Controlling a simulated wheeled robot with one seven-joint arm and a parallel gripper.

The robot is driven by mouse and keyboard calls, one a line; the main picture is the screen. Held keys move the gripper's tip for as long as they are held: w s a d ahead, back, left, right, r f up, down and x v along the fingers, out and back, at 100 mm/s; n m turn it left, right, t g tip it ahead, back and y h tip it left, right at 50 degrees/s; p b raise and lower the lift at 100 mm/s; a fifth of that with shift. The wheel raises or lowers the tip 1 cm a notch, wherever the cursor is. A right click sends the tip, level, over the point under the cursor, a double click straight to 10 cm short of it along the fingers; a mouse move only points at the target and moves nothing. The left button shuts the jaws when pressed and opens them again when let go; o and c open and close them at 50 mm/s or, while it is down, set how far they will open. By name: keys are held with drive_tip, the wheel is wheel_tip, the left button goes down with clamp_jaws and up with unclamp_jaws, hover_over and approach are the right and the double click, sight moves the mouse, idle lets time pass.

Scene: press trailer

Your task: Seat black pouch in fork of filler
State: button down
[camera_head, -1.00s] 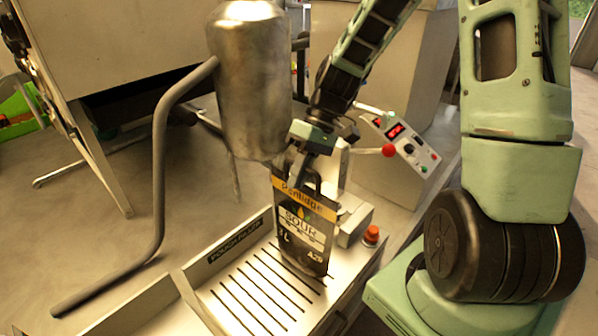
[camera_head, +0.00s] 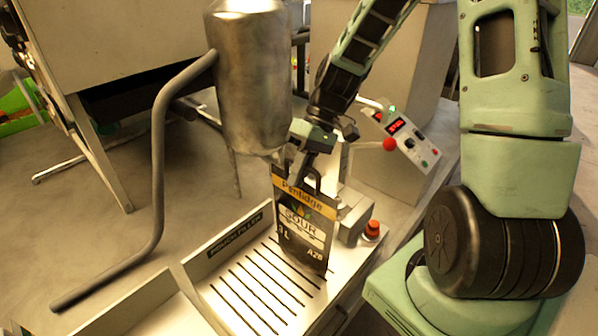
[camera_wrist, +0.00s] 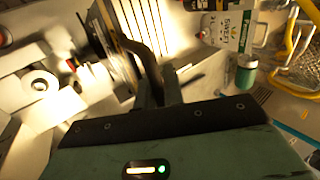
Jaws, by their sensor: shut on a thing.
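The black pouch (camera_head: 303,236) hangs upright below my gripper (camera_head: 299,172) in the head view. It has a yellow band and white lettering, and a loop handle at its top. My gripper is shut on the pouch near that handle. The pouch is above the slotted tray of the pouch filler (camera_head: 228,241), in front of the filler's metal block (camera_head: 352,225). The fork itself is hidden or too small to make out. In the wrist view a dark curved handle runs between the fingers (camera_wrist: 158,92), and the pouch body shows only edge-on.
A large steel tank (camera_head: 248,85) with a bent pipe (camera_head: 160,170) stands left of my arm. A control box with a red display (camera_head: 408,140) and a red-orange button (camera_head: 372,229) are to the right.

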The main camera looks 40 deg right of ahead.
drive_tip(key=shift+f, duration=0.3)
drive_tip(key=c, duration=1.4)
unclamp_jaws()
drive_tip(key=shift+c, duration=0.2)
drive_tip(key=b+v, duration=0.3)
drive_tip(key=v, duration=1.4)
drive_tip(key=shift+r, duration=0.15)
drive_tip(key=shift+d, duration=0.1)
